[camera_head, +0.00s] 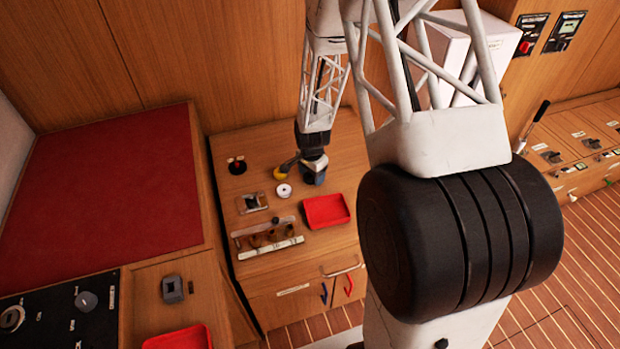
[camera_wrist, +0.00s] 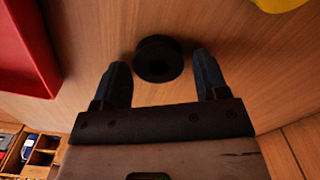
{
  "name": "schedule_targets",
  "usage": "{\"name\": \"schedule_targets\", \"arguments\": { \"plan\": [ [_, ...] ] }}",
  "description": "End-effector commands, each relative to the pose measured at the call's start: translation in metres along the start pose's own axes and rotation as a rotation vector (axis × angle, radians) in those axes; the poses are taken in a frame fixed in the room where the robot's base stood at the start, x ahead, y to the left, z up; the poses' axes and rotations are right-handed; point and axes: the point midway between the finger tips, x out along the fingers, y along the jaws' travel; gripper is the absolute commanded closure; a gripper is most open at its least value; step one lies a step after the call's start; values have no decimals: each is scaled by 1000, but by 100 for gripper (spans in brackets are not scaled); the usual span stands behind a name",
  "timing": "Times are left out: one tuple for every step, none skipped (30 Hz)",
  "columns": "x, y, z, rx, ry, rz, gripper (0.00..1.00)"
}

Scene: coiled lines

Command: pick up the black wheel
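My gripper (camera_wrist: 160,75) is open, with one dark finger on each side of the wheel and a gap on both sides. The wheel lies between or just beyond the fingertips; the exact height difference is unclear. In the head view my gripper (camera_head: 313,174) is low over the wooden counter, and I cannot make out the wheel apart from the dark fingers.
A red tray (camera_head: 326,211) is close by; it also shows in the wrist view (camera_wrist: 22,50). A yellow object (camera_head: 280,174) and a white wheel (camera_head: 283,191) are left of the gripper. A rack (camera_head: 268,238) stands nearer the counter's front. A red-and-black item (camera_head: 237,165) is farther left.

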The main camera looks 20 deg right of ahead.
Motion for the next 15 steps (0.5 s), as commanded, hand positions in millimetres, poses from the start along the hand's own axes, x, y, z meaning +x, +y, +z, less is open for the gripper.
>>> {"name": "schedule_targets", "arguments": {
  "plan": [
    [0, 0, 0, 0, 0, 0, 40],
    [0, 0, 0, 0, 0, 0, 45],
    [0, 0, 0, 0, 0, 0, 51],
    [0, 0, 0, 0, 0, 0, 56],
    [0, 0, 0, 0, 0, 0, 60],
    [0, 0, 0, 0, 0, 0, 66],
    [0, 0, 0, 0, 0, 0, 71],
    [0, 0, 0, 0, 0, 0, 76],
    [0, 0, 0, 0, 0, 0, 78],
    [0, 0, 0, 0, 0, 0, 78],
    [0, 0, 0, 0, 0, 0, 78],
    [0, 0, 0, 0, 0, 0, 78],
    [0, 0, 0, 0, 0, 0, 78],
    [0, 0, 0, 0, 0, 0, 78],
    [0, 0, 0, 0, 0, 0, 78]
  ]
}}
